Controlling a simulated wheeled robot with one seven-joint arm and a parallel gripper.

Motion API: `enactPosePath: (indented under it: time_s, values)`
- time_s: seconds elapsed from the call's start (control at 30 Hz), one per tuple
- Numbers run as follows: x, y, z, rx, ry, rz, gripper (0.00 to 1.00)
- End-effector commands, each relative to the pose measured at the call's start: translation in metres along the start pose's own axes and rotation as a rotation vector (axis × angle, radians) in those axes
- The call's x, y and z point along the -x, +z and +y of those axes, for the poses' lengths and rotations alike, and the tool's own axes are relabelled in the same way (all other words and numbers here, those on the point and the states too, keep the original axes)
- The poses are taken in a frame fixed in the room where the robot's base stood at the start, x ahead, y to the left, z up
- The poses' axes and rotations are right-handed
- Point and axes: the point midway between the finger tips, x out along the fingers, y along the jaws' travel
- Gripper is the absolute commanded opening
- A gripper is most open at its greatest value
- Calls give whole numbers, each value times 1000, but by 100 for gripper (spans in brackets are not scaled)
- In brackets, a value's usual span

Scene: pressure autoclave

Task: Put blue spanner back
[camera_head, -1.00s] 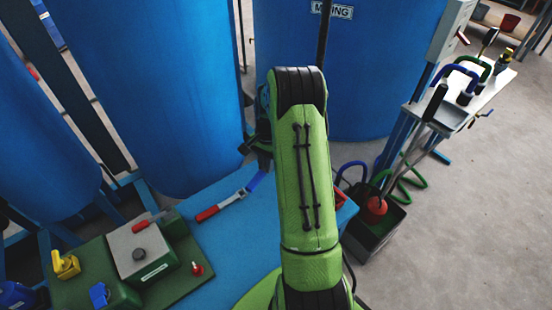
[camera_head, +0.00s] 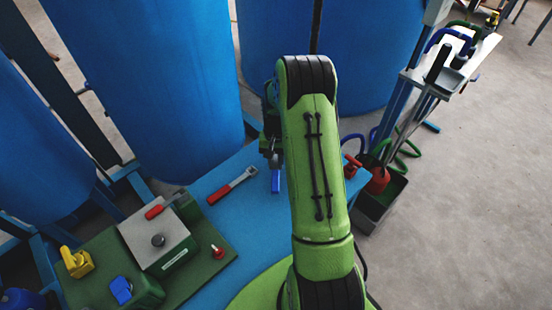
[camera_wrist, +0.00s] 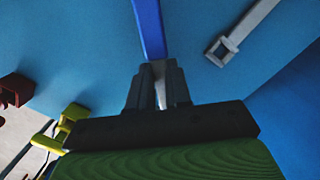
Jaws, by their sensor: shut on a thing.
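My gripper (camera_head: 270,155) is shut on the blue spanner (camera_head: 275,181), above the blue bench top. In the wrist view my gripper (camera_wrist: 158,82) pinches the spanner's grey metal part, and its blue handle (camera_wrist: 149,25) points away from the fingers. Most of the spanner's metal part is hidden by the fingers. Whether the blue handle touches the bench I cannot tell. A red-handled spanner (camera_head: 233,186) lies on the bench to the left of the blue one. Its grey end also shows in the wrist view (camera_wrist: 228,43), apart from my gripper.
The blue bench (camera_head: 236,222) has free room around the spanners. A green board (camera_head: 205,262) with a grey-topped box (camera_head: 155,235) stands at the left. Blue tanks (camera_head: 165,90) rise behind. A dark bin (camera_head: 378,208) stands right of the bench. A red part (camera_head: 352,166) sits at the bench's right edge.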

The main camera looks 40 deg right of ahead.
Motion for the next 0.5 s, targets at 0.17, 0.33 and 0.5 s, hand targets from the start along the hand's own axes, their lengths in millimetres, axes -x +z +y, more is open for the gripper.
enactPosePath:
  time_s: [0.17, 0.33, 0.5]
  values:
    - [-12, -2, 0, 0, 0, 1, 0]
    - [-11, -2, 0, 0, 0, 2, 0]
    - [-12, -2, 0, 0, 0, 2, 0]
